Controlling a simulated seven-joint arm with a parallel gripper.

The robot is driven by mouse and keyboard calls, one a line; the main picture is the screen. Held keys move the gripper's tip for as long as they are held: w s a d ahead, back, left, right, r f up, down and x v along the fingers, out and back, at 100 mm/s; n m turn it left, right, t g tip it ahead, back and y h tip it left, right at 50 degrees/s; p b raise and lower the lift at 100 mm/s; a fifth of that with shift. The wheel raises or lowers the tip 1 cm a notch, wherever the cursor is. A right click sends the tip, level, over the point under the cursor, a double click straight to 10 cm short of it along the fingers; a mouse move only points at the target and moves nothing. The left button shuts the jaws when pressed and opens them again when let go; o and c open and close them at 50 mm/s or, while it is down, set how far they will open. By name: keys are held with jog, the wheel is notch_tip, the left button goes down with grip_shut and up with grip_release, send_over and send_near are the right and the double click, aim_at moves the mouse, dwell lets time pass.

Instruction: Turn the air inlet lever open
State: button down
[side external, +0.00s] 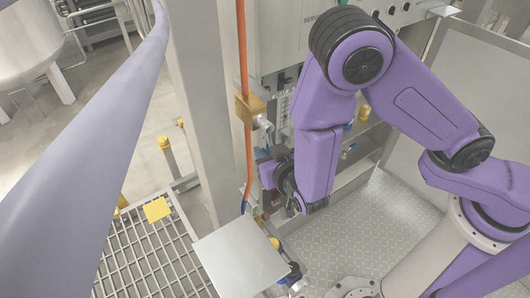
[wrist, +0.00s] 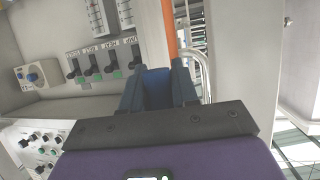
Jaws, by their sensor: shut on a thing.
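My gripper (wrist: 158,82) has its two dark fingers closed on either side of a blue lever handle (wrist: 157,90) in the wrist view. The handle fills the space between the fingers, and its pivot is hidden. In the side external view my gripper (side external: 264,168) is at the front of the cabinet, just right of the orange pipe (side external: 243,60). The purple wrist and the fingers cover most of the lever there, so its angle cannot be told. The orange pipe also shows beyond the fingertips in the wrist view (wrist: 170,28).
A row of black switches (wrist: 94,66) is on the panel left of the fingers. A grey post (side external: 200,100) stands left of the pipe. A brass-coloured fitting (side external: 246,109) sits on the pipe above my gripper. A flat grey plate (side external: 240,258) lies below. Grating (side external: 140,250) is at lower left.

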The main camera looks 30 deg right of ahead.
jog(key=shift+d, duration=0.1)
dwell(0.3)
jog(key=c, duration=0.9)
grip_release()
jog(key=shift+c, duration=0.2)
jog(key=v, duration=1.7)
jog(key=shift+s+r, duration=0.2)
